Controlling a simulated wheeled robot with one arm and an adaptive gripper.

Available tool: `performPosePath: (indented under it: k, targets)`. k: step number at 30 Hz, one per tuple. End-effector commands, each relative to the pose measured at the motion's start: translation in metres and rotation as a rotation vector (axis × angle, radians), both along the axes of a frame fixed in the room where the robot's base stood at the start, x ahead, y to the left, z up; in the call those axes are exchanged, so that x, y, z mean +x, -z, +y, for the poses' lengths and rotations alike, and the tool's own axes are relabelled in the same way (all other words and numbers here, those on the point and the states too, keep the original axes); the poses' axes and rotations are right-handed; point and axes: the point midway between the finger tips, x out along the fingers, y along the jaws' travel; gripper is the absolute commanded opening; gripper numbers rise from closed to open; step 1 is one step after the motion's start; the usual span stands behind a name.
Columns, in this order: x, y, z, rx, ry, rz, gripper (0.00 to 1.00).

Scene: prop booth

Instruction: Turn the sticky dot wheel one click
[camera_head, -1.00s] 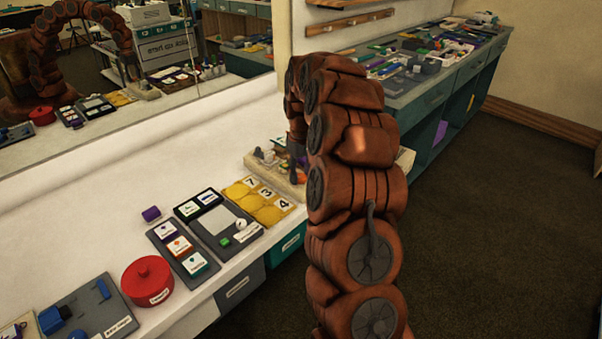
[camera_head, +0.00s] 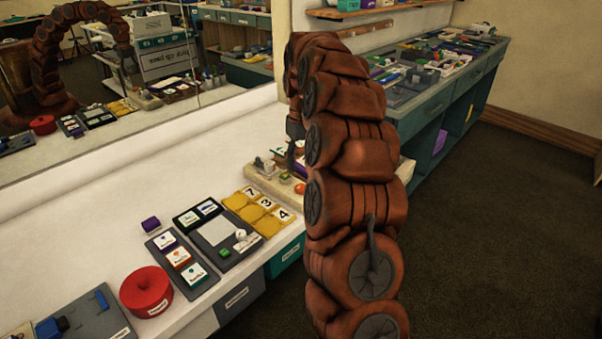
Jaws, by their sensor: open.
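My arm rises at the centre and bends over at the top, with its end hanging down behind it. My gripper (camera_head: 293,152) is dark and only partly visible. It is open and hangs over the beige tray (camera_head: 262,184) on the white counter. Small parts lie on that tray, including an orange one (camera_head: 300,188). My arm hides the tray's right part. I cannot clearly pick out the sticky dot wheel; it may be among these parts. Nothing shows held in the gripper.
Left along the counter are a yellow number board (camera_head: 238,201), a grey board (camera_head: 217,230), a card holder (camera_head: 163,242), a purple block (camera_head: 151,224) and a red round container (camera_head: 146,290). A mirror (camera_head: 150,120) backs the counter. The floor at right is clear.

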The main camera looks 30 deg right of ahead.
Motion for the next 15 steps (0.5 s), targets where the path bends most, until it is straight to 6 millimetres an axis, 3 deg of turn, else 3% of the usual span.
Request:
performPosePath:
  k: [6, 15]
  targets:
    - [0.001, -0.025, -0.001, -0.001, 0.001, -0.001, 0.6]
    - [0.0, -0.036, 0.0, 0.001, 0.0, 0.002, 0.6]
